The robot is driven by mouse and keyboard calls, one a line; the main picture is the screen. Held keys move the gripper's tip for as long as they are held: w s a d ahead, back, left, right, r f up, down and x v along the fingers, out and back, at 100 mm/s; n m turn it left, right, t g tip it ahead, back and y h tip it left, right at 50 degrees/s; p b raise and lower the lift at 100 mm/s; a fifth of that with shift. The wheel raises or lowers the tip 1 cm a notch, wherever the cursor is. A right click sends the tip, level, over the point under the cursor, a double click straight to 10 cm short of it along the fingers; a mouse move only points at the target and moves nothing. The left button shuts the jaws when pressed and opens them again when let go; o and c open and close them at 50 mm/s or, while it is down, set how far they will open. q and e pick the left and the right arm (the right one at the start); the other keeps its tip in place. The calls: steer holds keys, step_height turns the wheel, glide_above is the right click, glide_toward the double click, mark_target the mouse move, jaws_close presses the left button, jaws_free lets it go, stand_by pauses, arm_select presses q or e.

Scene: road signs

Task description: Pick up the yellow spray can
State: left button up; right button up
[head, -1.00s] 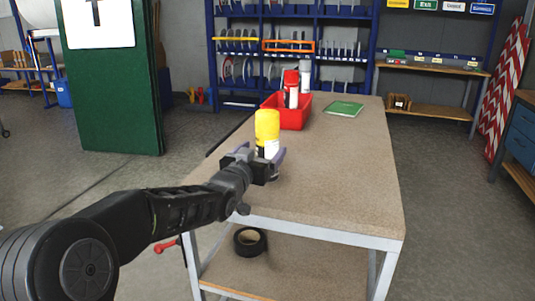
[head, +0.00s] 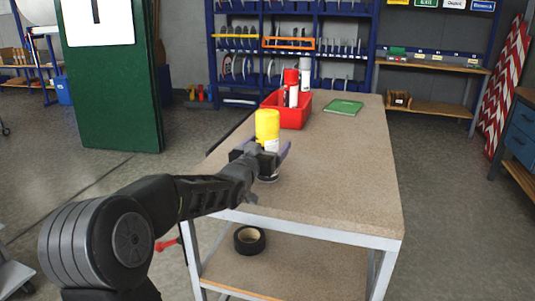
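The yellow spray can (head: 267,125) stands upright near the left edge of the table, with a yellow top and a paler lower body. My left gripper (head: 264,147) is at the can's middle height, on the near side. Its right finger lies beside the can and its left finger is mostly dark and hard to make out. The fingers look spread wider than the can, and the gripper hides part of the can's body. The can's dark base shows below the gripper, on the tabletop. My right gripper is not in view.
The wooden tabletop (head: 335,185) is mostly clear. Behind the can is a red bin (head: 293,117) with a red-capped can (head: 291,88) and a white can (head: 306,78). A green book (head: 343,107) lies to its right. A tape roll (head: 249,239) lies on the lower shelf.

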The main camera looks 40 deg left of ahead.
arm_select(q)
steer(key=shift+r, duration=0.1)
jaws_close()
stand_by(0.7)
